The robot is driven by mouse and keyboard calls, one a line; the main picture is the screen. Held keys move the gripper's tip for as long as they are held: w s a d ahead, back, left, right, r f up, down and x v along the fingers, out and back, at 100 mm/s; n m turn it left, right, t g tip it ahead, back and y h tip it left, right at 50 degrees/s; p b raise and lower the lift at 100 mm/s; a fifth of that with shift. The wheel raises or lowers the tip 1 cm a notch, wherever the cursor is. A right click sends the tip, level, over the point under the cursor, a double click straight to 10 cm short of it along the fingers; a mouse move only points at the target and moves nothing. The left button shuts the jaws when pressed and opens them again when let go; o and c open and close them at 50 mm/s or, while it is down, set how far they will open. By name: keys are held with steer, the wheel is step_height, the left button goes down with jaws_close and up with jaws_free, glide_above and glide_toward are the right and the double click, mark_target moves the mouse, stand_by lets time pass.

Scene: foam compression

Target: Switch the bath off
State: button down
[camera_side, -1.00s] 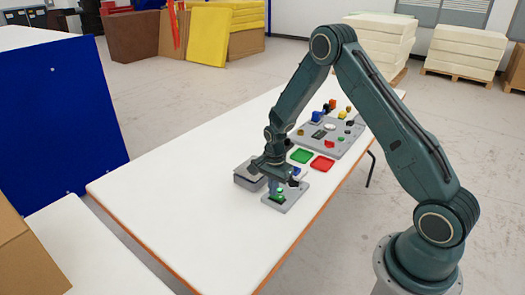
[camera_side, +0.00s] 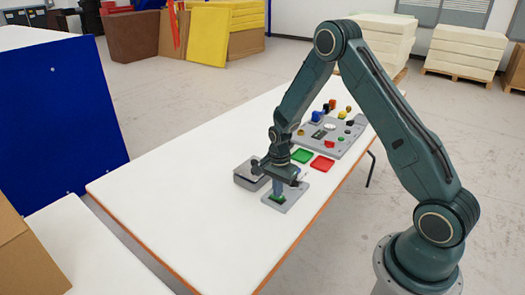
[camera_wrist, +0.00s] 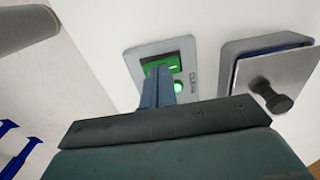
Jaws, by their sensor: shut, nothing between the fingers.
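The grey control plate (camera_side: 295,195) lies on the table beneath my gripper (camera_side: 278,195). On it is a green rocker switch (camera_wrist: 160,65), with a lit green lamp (camera_wrist: 178,88) beside it. The blue-grey fingers of my gripper (camera_wrist: 160,70) are shut and empty, with their tips over the near edge of the switch. I cannot tell whether they touch it. The bath, a grey box (camera_side: 246,180), stands beside the plate. In the wrist view the bath (camera_wrist: 229,62) shows a metal lid (camera_wrist: 285,72) with a black knob and a strip of blue under its edge.
A green tray (camera_side: 302,156) and a red tray (camera_side: 322,164) lie behind the plate. A grey board (camera_side: 345,140) with several small coloured parts stands farther back. The left and front of the white table (camera_side: 190,205) are clear.

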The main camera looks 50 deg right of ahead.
mark_target(272, 195)
step_height(272, 195, up, 14)
steer(key=w, duration=0.2)
stand_by(0.7)
steer(key=shift+w, duration=0.1)
